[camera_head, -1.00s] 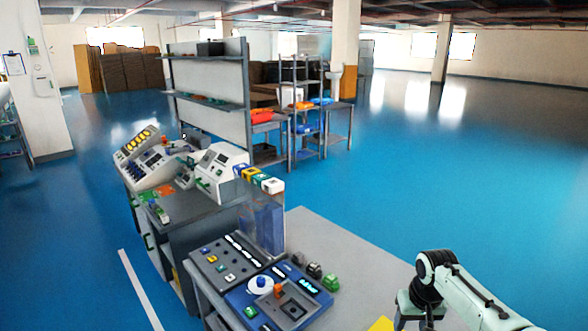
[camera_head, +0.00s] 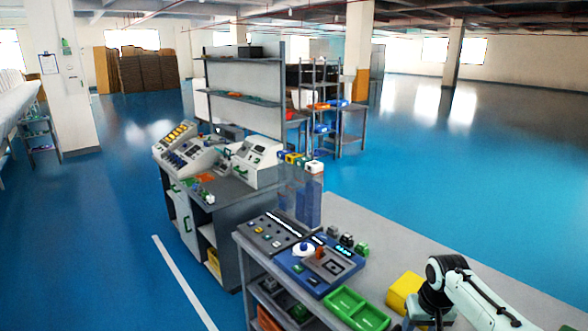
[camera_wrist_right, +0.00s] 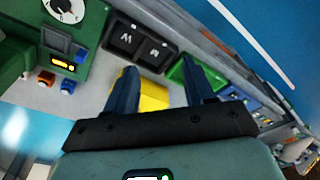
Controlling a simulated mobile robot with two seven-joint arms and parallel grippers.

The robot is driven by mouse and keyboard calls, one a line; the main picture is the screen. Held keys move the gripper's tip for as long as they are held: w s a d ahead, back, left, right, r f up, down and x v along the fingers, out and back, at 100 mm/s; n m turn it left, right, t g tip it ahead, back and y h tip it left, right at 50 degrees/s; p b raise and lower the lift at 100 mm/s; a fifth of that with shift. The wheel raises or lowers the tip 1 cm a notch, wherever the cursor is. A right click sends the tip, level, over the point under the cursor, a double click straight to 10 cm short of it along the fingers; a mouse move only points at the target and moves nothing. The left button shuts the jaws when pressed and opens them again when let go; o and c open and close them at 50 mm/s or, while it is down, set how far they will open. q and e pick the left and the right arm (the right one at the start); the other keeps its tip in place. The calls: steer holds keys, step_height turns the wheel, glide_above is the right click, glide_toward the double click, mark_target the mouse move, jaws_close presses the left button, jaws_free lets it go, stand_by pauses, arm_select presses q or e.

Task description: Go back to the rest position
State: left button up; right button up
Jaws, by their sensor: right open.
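My right arm comes in at the lower right of the head view, and its gripper end (camera_head: 432,322) is cut off near the bottom edge. In the right wrist view, the two dark fingers of my right gripper (camera_wrist_right: 158,80) stand apart with nothing held between them. A yellow box (camera_wrist_right: 154,96) shows behind the fingers; I cannot tell its distance from them. My left gripper is not in view.
The grey bench (camera_head: 400,250) bears a blue test panel (camera_head: 315,262), a green tray (camera_head: 356,309) and the yellow box (camera_head: 405,290). A console (camera_head: 252,165) stands beyond it. The blue floor at the right (camera_head: 480,190) is clear.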

steer(key=s+a+f+g+y, duration=0.1)
steer(key=s+a+f+y, duration=0.3)
steer(key=f, duration=0.9)
steer(key=s+a+f+h, duration=0.15)
steer(key=a+f, duration=0.45)
steer(key=f, duration=0.7)
steer(key=s+a+f+m, duration=0.1)
steer(key=s+f, duration=0.3)
steer(key=s, duration=0.4)
steer(key=s+a+f+m+y, duration=0.1)
steer(key=s+a+f, duration=0.2)
steer(key=s, duration=0.6)
steer(key=s+a+f+g, duration=0.1)
steer(key=s+a+f, duration=0.2)
steer(key=s+f, duration=0.4)
steer(key=shift+s+m, duration=0.4)
steer(key=shift+s, duration=0.3)
steer(key=shift+y, duration=0.25)
